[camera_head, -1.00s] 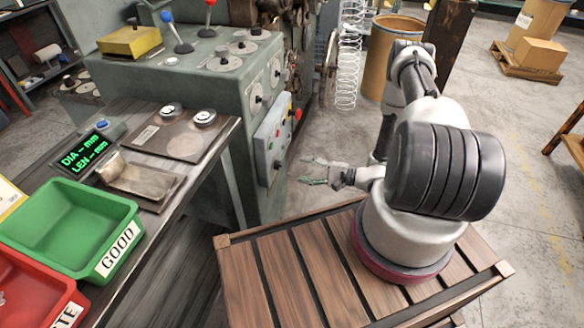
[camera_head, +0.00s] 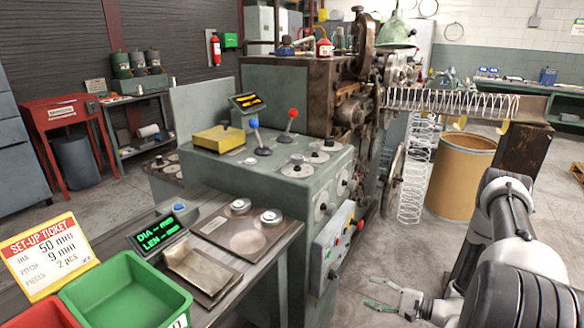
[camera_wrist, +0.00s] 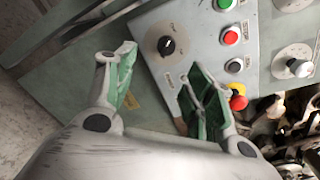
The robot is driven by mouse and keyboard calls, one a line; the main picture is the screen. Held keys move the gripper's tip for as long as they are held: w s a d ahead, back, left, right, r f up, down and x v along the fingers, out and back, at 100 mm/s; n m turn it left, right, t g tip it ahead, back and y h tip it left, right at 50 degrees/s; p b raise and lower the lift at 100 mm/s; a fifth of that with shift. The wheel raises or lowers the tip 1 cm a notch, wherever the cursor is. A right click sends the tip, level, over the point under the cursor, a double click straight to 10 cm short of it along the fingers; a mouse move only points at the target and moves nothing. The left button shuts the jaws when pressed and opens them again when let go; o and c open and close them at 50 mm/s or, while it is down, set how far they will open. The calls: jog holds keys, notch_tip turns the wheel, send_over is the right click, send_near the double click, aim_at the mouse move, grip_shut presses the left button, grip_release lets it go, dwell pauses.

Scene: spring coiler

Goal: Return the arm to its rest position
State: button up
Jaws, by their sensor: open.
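My gripper (camera_head: 385,292) is at the lower right in the head view, low beside the front of the green coiler machine (camera_head: 262,165). Its fingers are apart and empty. In the wrist view my gripper (camera_wrist: 160,95) shows two green-padded fingers spread wide, with nothing between them. Beyond them is the machine's control panel (camera_wrist: 195,50) with a black knob and several coloured buttons. I see no contact between the fingers and the panel. My arm is folded at the right edge of the head view, and part of it is cut off.
A bench with a green bin (camera_head: 125,295), a red bin (camera_head: 40,315), a set-up ticket (camera_head: 48,255) and a gauge display (camera_head: 158,233) is at the left. A coiled spring (camera_head: 450,102) lies along a chute; another hangs beside a brown drum (camera_head: 460,175).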

jog(key=s+a+r+g+y, duration=0.2)
jog(key=s+g, duration=0.4)
jog(key=s, duration=0.4)
jog(key=s+d+r+n+g+h, duration=0.2)
jog(key=s+d+r+n+g, duration=0.15)
jog(key=r+g, duration=0.45)
jog(key=s+d+r+n+h, duration=0.1)
jog(key=d+r+n+h, duration=0.2)
jog(key=r, duration=0.5)
jog(key=s+d+r+n+t+h, duration=0.15)
jog(key=r+h, duration=0.25)
jog(key=r, duration=0.4)
jog(key=s+d+r+n+h, duration=0.1)
jog(key=d+r+n+h, duration=0.2)
jog(key=r, duration=0.5)
jog(key=s+a+r+n+t+h, duration=0.1)
jog(key=a+r+n+t+h, duration=0.1)
jog(key=r, duration=0.5)
jog(key=s+a+r+n+t+h, duration=0.1)
jog(key=a+r+n+t, duration=0.1)
jog(key=r+t, duration=0.3)
notch_tip(320, 180, up, 3)
jog(key=shift+r+h, duration=0.1)
jog(key=shift+h, duration=0.3)
